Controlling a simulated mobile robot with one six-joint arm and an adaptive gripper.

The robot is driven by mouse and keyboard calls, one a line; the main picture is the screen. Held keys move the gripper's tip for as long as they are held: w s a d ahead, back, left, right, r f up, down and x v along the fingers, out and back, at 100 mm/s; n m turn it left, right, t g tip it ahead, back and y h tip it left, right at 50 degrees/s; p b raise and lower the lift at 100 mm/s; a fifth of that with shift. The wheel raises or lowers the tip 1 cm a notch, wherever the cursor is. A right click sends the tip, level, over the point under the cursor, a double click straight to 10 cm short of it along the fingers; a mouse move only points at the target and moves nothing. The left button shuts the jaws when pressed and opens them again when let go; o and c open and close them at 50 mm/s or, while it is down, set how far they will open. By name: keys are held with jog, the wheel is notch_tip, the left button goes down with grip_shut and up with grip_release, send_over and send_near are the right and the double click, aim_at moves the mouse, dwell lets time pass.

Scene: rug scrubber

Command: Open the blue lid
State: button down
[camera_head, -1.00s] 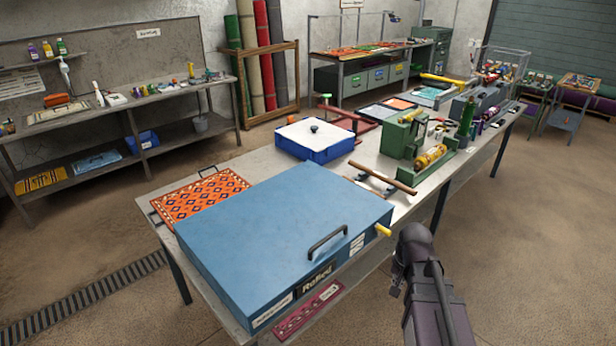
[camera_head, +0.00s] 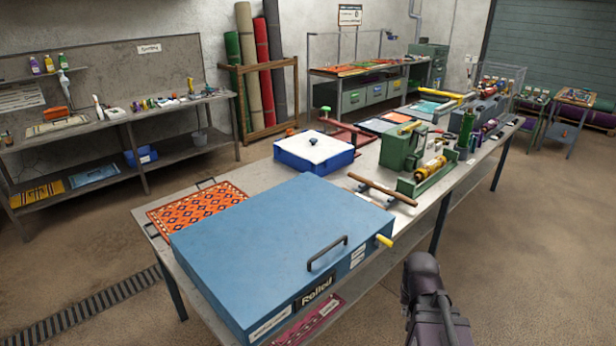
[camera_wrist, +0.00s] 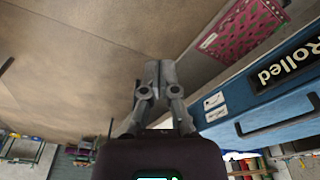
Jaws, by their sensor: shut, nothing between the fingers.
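The large blue lid (camera_head: 270,235) lies flat and closed on its box on the table. Its dark bar handle (camera_head: 327,253) is on top near the front right edge. In the wrist view the blue box front (camera_wrist: 235,118) and the dark handle (camera_wrist: 280,120) show at the right, upside down. My gripper (camera_wrist: 153,72) is in the wrist view, fingers together and empty. It is apart from the lid and the handle, out beside the box over the floor. In the head view only my dark arm shows at the lower right; the fingertips are not visible there.
A yellow knob (camera_head: 384,241) sticks out at the box's right corner. An orange patterned rug (camera_head: 200,208) lies behind the box. A white-topped blue box (camera_head: 315,152), a wooden-handled tool (camera_head: 382,188) and a green machine (camera_head: 403,150) stand further back. Floor at the right is clear.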

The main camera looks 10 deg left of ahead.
jog(key=w+a+m+t+b, duration=0.2)
jog(key=w+m+t+b, duration=0.3)
jog(key=w, duration=0.8)
jog(key=w+a+r+m+t+y+b, duration=0.1)
jog(key=w+a+r+m+t+b, duration=0.25)
jog(key=w+t, duration=0.3)
jog(key=w+a+r+m+t+y+b, duration=0.1)
jog(key=w+a+r+m+t+b, duration=0.15)
jog(key=w+a+r+t, duration=0.35)
jog(key=s+a+r+n+g+y+b, duration=0.1)
jog(key=a+y+b, duration=0.3)
jog(key=y, duration=0.6)
jog(key=s+a+r+n+g+y+b, duration=0.1)
jog(key=s+a+r+n+y+b, duration=0.2)
jog(key=a+y, duration=0.5)
jog(key=shift+s+n+y+b, duration=0.3)
jog(key=shift+y+b, duration=0.15)
jog(key=shift+y, duration=0.65)
jog(key=shift+w+r, duration=0.15)
jog(key=p+x, duration=1)
jog(key=x, duration=0.3)
jog(key=shift+a+r+p, duration=0.15)
jog(key=shift+r+p, duration=0.1)
jog(key=shift+p, duration=0.1)
